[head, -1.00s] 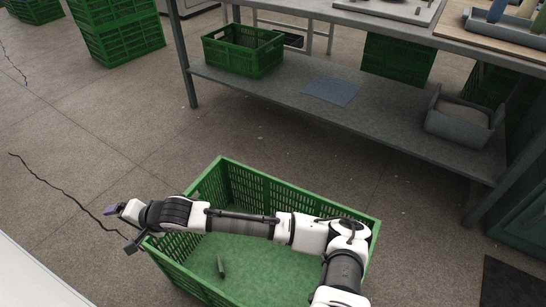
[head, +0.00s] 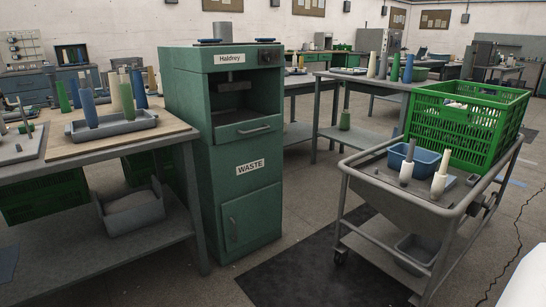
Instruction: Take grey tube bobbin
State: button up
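A bobbin with a grey tube (head: 407,163) stands upright on the grey trolley (head: 378,179).
A large green crate (head: 480,136) sits at the trolley's back right. A green waste cabinet (head: 250,200) stands left of the trolley. The left bench (head: 90,148) holds several coloured cones and a grey tray (head: 113,126). A dark mat (head: 300,265) lies on open floor.

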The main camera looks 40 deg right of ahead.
aim_at(407, 167)
jog(key=j+z, duration=0.1)
jog(key=z, duration=0.4)
jog(key=j+z, duration=0.1)
jog(key=z, duration=0.9)
jog(key=k+j+z, duration=0.1)
jog(key=z, duration=0.4)
